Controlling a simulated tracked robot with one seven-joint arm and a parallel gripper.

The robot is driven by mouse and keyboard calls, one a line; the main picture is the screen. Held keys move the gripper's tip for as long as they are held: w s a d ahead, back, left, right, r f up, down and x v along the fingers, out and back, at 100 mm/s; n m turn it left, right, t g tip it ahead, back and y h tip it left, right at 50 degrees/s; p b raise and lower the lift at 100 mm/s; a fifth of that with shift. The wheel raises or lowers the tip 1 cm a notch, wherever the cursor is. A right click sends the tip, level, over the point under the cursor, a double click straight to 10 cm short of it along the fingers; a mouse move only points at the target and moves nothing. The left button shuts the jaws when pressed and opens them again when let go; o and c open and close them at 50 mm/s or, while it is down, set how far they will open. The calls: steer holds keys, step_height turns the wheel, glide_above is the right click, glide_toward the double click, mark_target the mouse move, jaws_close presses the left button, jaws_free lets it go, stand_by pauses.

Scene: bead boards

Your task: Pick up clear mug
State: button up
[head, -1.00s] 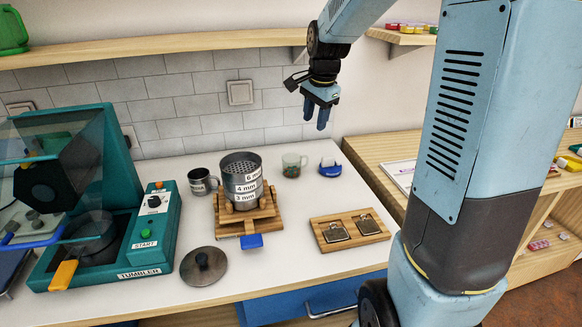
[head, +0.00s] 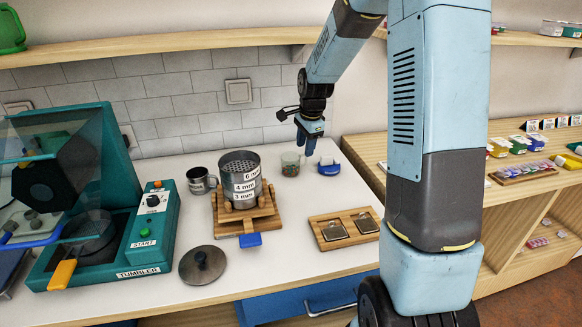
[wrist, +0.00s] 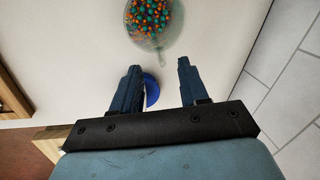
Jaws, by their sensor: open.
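The clear mug (head: 290,160) stands upright on the white counter near the back wall, right of the sieve stack. In the wrist view the clear mug (wrist: 152,44) is at the top, seen from above, with orange and green beads inside. Its handle points down the picture, towards the gap between my fingers. My gripper (head: 309,139) hangs fingers down, above and a little right of the mug in the head view. In the wrist view my gripper (wrist: 160,65) is open and empty, its fingertips apart from the mug.
A blue and white item (head: 329,167) stands just right of the mug. A metal mug (head: 199,182) and the sieve stack (head: 241,184) are to the left. A wooden board (head: 344,228) lies in front. The tiled wall (head: 205,132) is close behind.

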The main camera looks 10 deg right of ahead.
steer(key=shift+w+a+f, duration=0.1)
steer(key=shift+w+f, duration=0.05)
steer(key=shift+f, duration=0.75)
steer(key=shift+w+a+f, duration=0.1)
steer(key=shift+w+f, duration=0.1)
steer(key=shift+f, duration=0.7)
steer(key=shift+w+f, duration=0.15)
steer(key=shift+f, duration=0.75)
steer(key=shift+c, duration=0.2)
jaws_close()
